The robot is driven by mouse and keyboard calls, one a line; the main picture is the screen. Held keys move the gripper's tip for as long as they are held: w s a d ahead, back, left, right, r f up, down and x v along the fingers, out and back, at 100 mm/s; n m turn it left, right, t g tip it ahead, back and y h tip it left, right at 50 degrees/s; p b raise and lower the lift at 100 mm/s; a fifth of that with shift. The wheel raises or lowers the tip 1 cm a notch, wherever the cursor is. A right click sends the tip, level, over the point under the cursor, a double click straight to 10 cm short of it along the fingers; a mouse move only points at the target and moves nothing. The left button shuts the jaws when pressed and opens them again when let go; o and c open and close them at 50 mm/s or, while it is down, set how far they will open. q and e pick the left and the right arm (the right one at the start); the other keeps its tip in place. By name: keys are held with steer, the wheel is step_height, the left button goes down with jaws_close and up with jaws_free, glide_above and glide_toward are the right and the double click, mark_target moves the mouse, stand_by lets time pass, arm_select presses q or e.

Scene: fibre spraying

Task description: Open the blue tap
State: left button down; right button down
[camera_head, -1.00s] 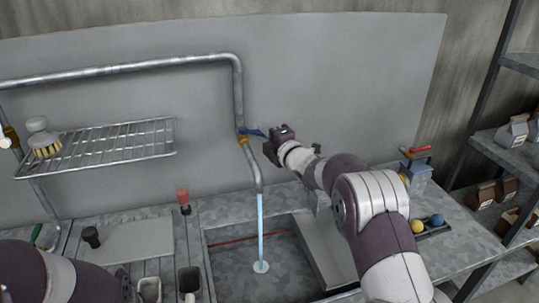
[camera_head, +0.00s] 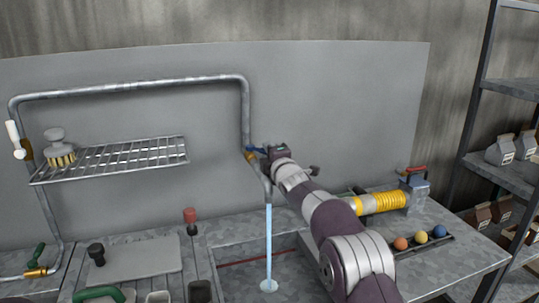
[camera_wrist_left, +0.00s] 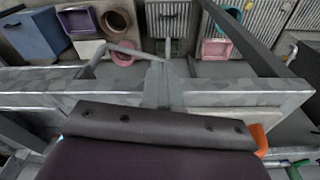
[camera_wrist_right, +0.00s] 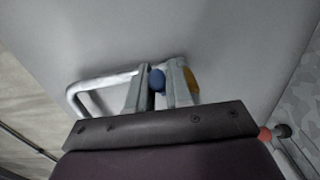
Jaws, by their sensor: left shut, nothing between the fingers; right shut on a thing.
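The blue tap (camera_head: 253,149) is a small blue lever with a brass fitting on the vertical pipe (camera_head: 245,115) against the grey wall panel. My right gripper (camera_head: 266,152) is at the lever and shut on it. In the right wrist view the lever's rounded blue end (camera_wrist_right: 157,79) shows between the fingers, and part of the brass fitting (camera_wrist_right: 191,82) shows beside them. A pale blue stream of water (camera_head: 268,240) runs from the pipe's end down into the sink. My left gripper (camera_wrist_left: 162,72) is shut and empty in the left wrist view; it is outside the head view.
A wire rack (camera_head: 125,158) with a brush (camera_head: 59,148) hangs left of the tap. A white-handled tap (camera_head: 14,137) and a green-handled tap (camera_head: 38,254) are at the far left. A yellow coil (camera_head: 382,202) and coloured balls (camera_head: 421,238) are at the right.

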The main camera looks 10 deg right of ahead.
steer(key=c, duration=1.3)
jaws_free()
steer(key=shift+r, duration=0.15)
steer(key=shift+c, duration=0.2)
steer(key=shift+o, duration=1.1)
steer(key=shift+w, duration=0.2)
